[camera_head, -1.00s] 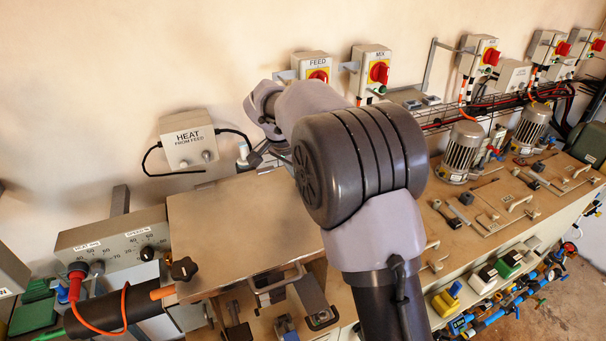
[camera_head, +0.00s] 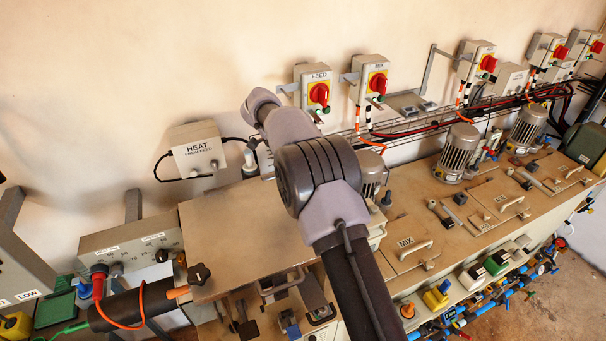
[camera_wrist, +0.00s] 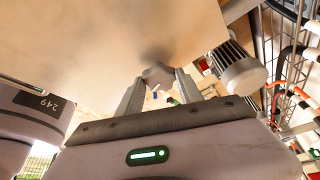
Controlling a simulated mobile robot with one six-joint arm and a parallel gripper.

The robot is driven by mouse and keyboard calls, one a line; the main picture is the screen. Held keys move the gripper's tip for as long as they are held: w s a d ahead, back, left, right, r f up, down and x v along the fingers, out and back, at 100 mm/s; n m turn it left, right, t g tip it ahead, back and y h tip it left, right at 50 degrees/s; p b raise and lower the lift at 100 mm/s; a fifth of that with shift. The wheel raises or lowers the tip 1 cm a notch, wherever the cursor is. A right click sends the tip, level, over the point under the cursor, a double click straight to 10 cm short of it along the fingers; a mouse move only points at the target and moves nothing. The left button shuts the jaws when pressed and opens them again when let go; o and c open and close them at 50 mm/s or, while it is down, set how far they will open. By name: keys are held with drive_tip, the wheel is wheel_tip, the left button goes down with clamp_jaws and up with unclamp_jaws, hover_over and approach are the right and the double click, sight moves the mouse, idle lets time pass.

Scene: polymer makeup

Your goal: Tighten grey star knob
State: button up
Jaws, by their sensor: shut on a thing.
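The grey star knob (camera_wrist: 157,75) shows in the wrist view, against the large tan surface above it. My gripper (camera_wrist: 158,84) has one grey finger on each side of the knob and is shut on it. The knob's lower part and its stem are hidden or too blurred to make out. In the head view my grey arm reaches up from the bottom middle toward the wall, and I cannot make out my gripper or the grey knob there.
A tan-topped box (camera_head: 240,230) stands left of my arm, with a black star knob (camera_head: 198,273) at its front. A motor (camera_wrist: 235,66) is close on the right in the wrist view. The FEED switch (camera_head: 315,88) and MIX switch (camera_head: 370,80) are on the wall behind my arm.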

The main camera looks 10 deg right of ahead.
drive_tip(key=shift+m+g+p, duration=0.4)
drive_tip(key=shift+m+p, duration=0.7)
drive_tip(key=shift+p, duration=0.15)
drive_tip(key=shift+y, duration=0.3)
drive_tip(key=o, duration=1.4)
drive_tip(key=shift+w, duration=0.1)
drive_tip(key=p+v, duration=0.6)
drive_tip(key=v, duration=0.1)
drive_tip(key=shift+a+r, duration=0.1)
drive_tip(key=shift+r, duration=0.15)
